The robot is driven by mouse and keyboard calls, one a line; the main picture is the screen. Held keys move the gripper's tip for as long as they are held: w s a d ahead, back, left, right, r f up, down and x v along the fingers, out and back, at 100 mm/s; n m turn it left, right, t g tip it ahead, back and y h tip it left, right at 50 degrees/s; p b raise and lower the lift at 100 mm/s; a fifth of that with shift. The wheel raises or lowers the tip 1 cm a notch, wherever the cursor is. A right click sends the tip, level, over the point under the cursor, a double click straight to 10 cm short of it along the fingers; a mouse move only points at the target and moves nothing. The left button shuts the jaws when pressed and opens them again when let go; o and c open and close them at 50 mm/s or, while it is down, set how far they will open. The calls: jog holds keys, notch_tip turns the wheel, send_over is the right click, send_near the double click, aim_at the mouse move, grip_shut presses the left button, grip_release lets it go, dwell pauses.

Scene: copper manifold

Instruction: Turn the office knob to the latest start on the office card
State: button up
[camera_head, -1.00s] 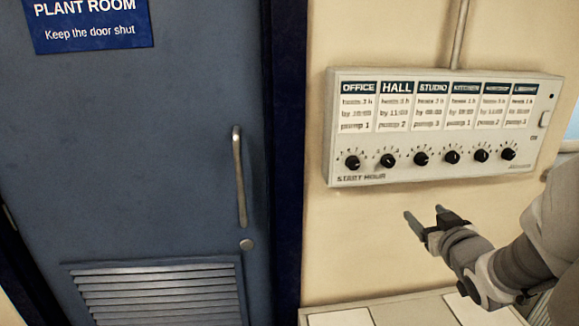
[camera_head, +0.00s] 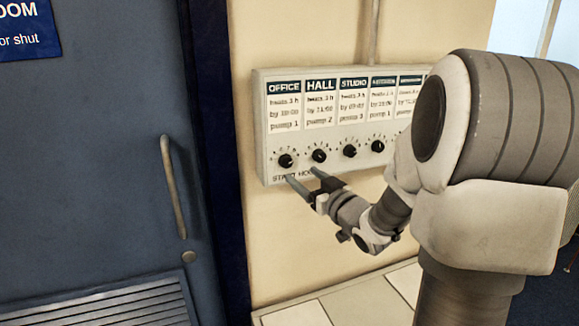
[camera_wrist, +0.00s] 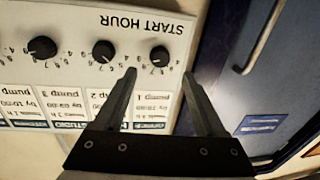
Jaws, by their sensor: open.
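The office knob (camera_head: 286,161) is a round black knob at the left end of the row on the white control panel (camera_head: 262,130). It also shows in the wrist view (camera_wrist: 160,55), where the panel appears upside down. The office card (camera_head: 284,108) sits above it; it seems to read "heats 3 h", a "by" time too blurred to be sure of, and "pump 1". In the wrist view the office knob lies between and beyond my fingertips (camera_wrist: 158,73).
The hall knob (camera_head: 319,155) is close right of the office knob; the studio knob (camera_head: 350,150) follows. My arm hides the panel's right part. A blue door with a handle (camera_head: 173,187) stands left. A pale surface (camera_head: 300,314) lies below.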

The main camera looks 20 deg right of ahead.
aim_at(288, 164)
jog(key=w, duration=0.4)
jog(key=w+a, duration=0.1)
jog(key=w, duration=0.1)
jog(key=shift+w, duration=0.4)
grip_shut()
